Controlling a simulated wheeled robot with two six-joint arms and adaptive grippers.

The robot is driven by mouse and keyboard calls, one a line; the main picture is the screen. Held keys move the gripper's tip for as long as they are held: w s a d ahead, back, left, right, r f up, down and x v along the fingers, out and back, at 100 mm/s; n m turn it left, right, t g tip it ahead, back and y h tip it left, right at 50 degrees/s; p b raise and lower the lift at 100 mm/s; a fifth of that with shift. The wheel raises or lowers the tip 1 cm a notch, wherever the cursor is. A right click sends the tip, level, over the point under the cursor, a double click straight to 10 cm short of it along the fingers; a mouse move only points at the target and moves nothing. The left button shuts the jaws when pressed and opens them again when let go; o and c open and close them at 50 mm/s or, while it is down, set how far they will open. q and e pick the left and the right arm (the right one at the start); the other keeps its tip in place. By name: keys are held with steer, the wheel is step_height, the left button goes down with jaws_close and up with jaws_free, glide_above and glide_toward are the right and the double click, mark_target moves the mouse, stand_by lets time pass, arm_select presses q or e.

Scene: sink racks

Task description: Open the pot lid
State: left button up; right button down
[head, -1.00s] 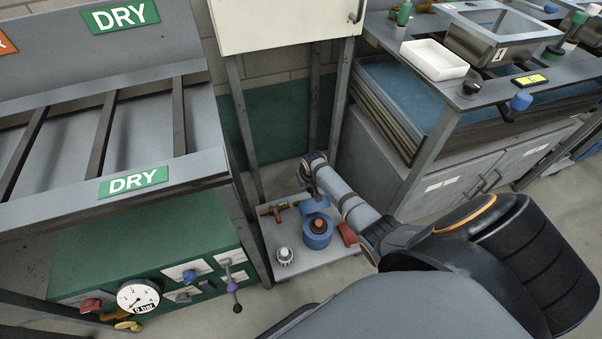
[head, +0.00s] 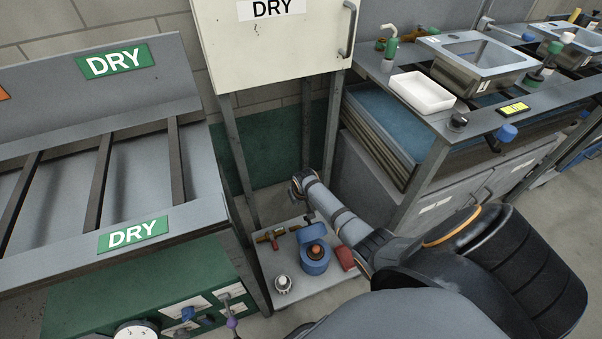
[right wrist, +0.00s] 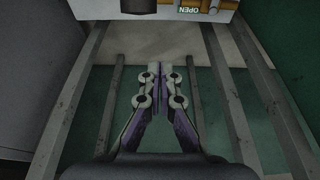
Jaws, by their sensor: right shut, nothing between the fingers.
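A small blue pot (head: 315,262) stands on a low light platform under the white cabinet. An orange-red knob or plug shows at its top. A blue rounded piece (head: 311,233), perhaps its lid, stands up behind the pot opening. My right arm comes in from the right and its wrist ends above and behind the pot. The right gripper (right wrist: 161,70) shows clearly in the right wrist view, its two fingers shut together with nothing between them. Its tips are apart from the pot. In the head view the fingers are hardly visible. My left gripper is not in view.
Brass and red fittings (head: 270,236), a white knob (head: 283,284) and a red piece (head: 345,258) sit beside the pot. Metal legs (head: 236,165) flank the platform. A green panel bench stands left, a grey rack cabinet (head: 375,185) right. The right wrist view shows an OPEN label (right wrist: 197,10).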

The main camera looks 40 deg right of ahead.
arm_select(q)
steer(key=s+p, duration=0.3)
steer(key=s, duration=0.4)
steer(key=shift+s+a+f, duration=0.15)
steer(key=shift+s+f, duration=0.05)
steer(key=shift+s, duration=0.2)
arm_select(e)
steer(key=s+a+r, duration=0.1)
steer(key=s+r, duration=0.5)
steer(key=s, duration=0.1)
steer(key=shift+s+a, duration=0.3)
steer(key=shift+a, duration=0.1)
